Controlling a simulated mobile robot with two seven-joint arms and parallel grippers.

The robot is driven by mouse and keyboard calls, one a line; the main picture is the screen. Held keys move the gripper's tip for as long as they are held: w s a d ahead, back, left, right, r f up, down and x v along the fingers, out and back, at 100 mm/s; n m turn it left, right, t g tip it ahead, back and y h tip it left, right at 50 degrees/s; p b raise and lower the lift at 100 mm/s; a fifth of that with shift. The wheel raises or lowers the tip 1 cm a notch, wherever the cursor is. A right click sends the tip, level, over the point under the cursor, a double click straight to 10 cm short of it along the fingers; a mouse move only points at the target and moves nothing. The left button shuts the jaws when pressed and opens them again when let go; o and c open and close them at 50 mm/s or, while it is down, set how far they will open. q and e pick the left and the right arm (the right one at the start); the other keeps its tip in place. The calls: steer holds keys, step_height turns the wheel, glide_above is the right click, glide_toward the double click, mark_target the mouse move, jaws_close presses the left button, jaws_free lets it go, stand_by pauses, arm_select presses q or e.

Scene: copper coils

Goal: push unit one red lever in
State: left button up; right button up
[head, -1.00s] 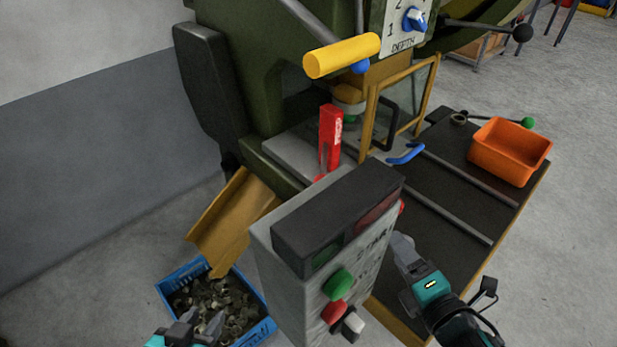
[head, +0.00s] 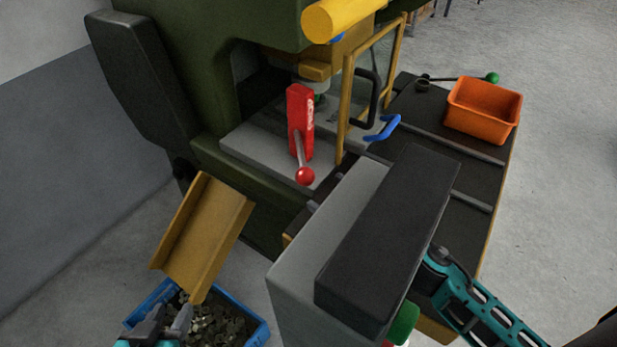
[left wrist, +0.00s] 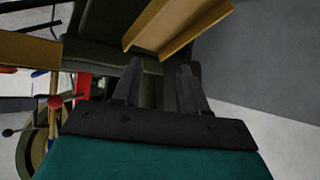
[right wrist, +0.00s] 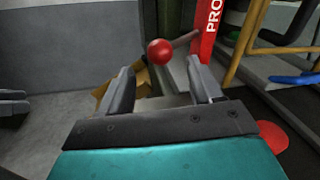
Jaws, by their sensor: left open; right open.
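The red lever shows in the head view as a metal rod ending in a round red knob (head: 305,176), in front of an upright red bracket (head: 300,115) on the press bed. In the right wrist view the knob (right wrist: 159,52) appears beyond and between the fingertips of my right gripper (right wrist: 159,68), which is open and empty. I cannot tell the remaining gap. In the head view my right gripper is hidden behind the control box. My left gripper (head: 162,325) is open and empty above the blue bin; it also shows in the left wrist view (left wrist: 160,70).
A grey control box (head: 335,215) with a black top stands between my arms. A blue bin (head: 258,332) of metal parts sits below a yellow chute (head: 205,235). An orange bin (head: 484,110) and a blue handle (head: 384,128) are to the right. A yellow guard frame (head: 345,105) stands beside the bracket.

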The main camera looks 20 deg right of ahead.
mark_target(312, 181)
steer(key=shift+p+x, duration=0.3)
steer(key=shift+x, duration=2.6)
steer(key=shift+c, duration=0.4)
jaws_close()
